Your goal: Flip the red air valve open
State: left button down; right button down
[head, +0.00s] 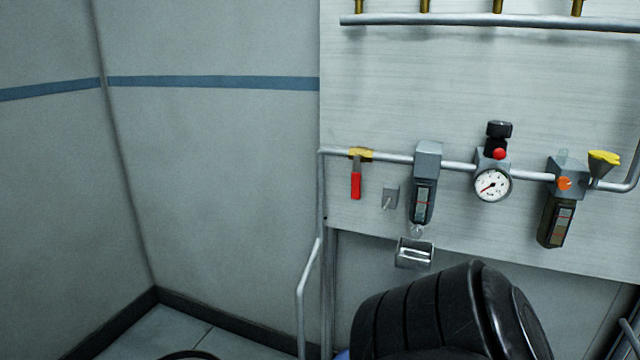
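The air valve sits at the left end of the horizontal pipe on the panel, with a yellow-brass body (360,154). Its red handle (356,186) hangs straight down, across the line of the pipe. Nothing touches the handle. Neither my left nor my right gripper shows in the head view, so their states cannot be seen.
The wall left is bare.

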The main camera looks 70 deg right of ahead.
aim_at(356, 175)
jog(key=z, duration=0.75)
jog(key=i, duration=1.05)
jog(key=z, duration=0.9)
